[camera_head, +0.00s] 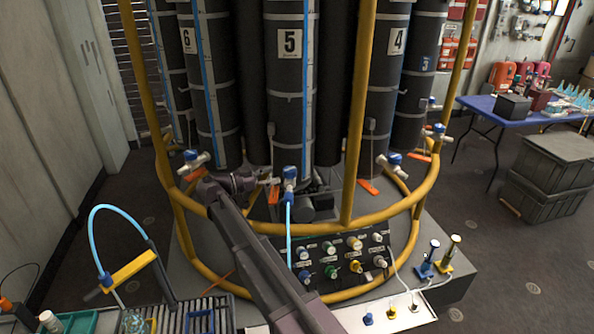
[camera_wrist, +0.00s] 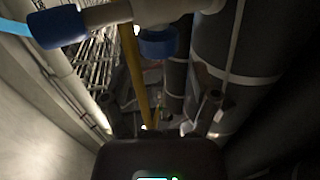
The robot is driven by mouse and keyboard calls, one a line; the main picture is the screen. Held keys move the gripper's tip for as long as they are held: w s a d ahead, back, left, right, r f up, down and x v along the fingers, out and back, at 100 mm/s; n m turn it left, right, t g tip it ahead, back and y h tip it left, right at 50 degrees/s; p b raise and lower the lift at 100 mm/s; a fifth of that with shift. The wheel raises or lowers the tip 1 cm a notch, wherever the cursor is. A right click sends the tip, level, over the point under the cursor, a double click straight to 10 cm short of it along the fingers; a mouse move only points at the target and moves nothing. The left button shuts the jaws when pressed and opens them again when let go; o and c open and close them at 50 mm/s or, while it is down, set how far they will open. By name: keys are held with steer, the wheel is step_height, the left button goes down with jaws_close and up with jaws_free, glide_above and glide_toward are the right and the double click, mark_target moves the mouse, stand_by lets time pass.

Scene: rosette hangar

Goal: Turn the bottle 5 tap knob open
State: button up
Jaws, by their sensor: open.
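Bottle 5 (camera_head: 289,90) is a tall dark cylinder with a white number label, at the middle of the head view. Its tap (camera_head: 290,180) at the foot has a blue fitting with a light-blue hose running down. My gripper (camera_head: 268,182) is beside the left of this tap, open and empty; its tips are small and partly hidden there. In the wrist view my gripper (camera_wrist: 160,112) shows two dark fingers spread apart. A pale tap body with a blue cap (camera_wrist: 158,43) and a blue fitting (camera_wrist: 57,27) crosses the top, apart from the fingers. I cannot tell which part is the knob.
A yellow rail (camera_head: 330,222) rings the bottles, with an upright (camera_head: 360,110) right of bottle 5. Neighbouring taps (camera_head: 195,160) carry blue caps. Orange tags (camera_head: 368,187) hang low. A knob panel (camera_head: 335,262) stands in front. A blue table (camera_head: 488,108) and dark crates (camera_head: 545,175) stand right.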

mark_target(295, 168)
steer(key=shift+x, duration=3.95)
